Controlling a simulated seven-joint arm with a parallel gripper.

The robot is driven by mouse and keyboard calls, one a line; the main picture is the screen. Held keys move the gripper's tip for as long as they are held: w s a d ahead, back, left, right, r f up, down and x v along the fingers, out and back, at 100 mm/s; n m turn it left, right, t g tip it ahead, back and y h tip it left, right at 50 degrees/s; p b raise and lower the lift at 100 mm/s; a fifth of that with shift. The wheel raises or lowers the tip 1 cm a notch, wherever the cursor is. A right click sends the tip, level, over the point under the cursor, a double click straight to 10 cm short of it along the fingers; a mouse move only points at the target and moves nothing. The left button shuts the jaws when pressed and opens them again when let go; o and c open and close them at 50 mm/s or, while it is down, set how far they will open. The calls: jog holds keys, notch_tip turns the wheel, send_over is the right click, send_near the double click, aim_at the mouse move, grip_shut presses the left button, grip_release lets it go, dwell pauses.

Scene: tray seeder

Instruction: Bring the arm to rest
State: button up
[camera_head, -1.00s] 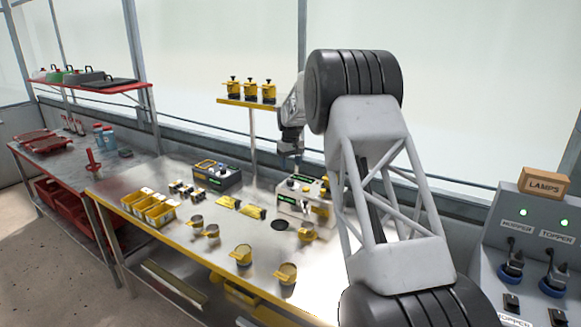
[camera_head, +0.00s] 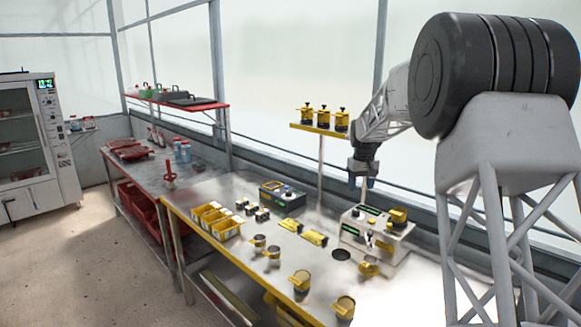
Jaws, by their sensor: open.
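My arm comes in from the right side, with its large dark joint and pale lattice link close to the camera. Its forearm reaches left and ends in a wrist that points down. My gripper (camera_head: 361,188) hangs above the back of the metal-topped bench (camera_head: 220,185), behind and slightly left of the grey control box (camera_head: 376,229). It is small in view; its jaws look open, and I see nothing held in them. It appears clear of the box and the bench top.
Yellow bins (camera_head: 216,221), yellow-handled cups (camera_head: 300,281) and a dark control box (camera_head: 282,194) stand on the bench. A yellow shelf (camera_head: 318,130) is left of my wrist. A glass-door cabinet (camera_head: 28,140) stands far left. The floor at lower left is clear.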

jog(key=s+a+r, duration=0.1)
jog(key=s+r, duration=0.2)
jog(key=s, duration=0.7)
jog(key=s+a+r+m+t, duration=0.1)
jog(key=s+a+r, duration=0.15)
jog(key=s, duration=0.65)
jog(key=s+r, duration=0.4)
jog(key=s, duration=0.6)
jog(key=s+f, duration=0.2)
jog(key=s, duration=0.8)
jog(key=s+a+f+m, duration=0.1)
jog(key=s+f, duration=0.2)
jog(key=s, duration=0.8)
jog(key=s+a+f+t, duration=0.1)
jog(key=s+f, duration=0.2)
jog(key=s, duration=0.8)
jog(key=shift+a+f+m, duration=0.25)
jog(key=shift+m, duration=0.05)
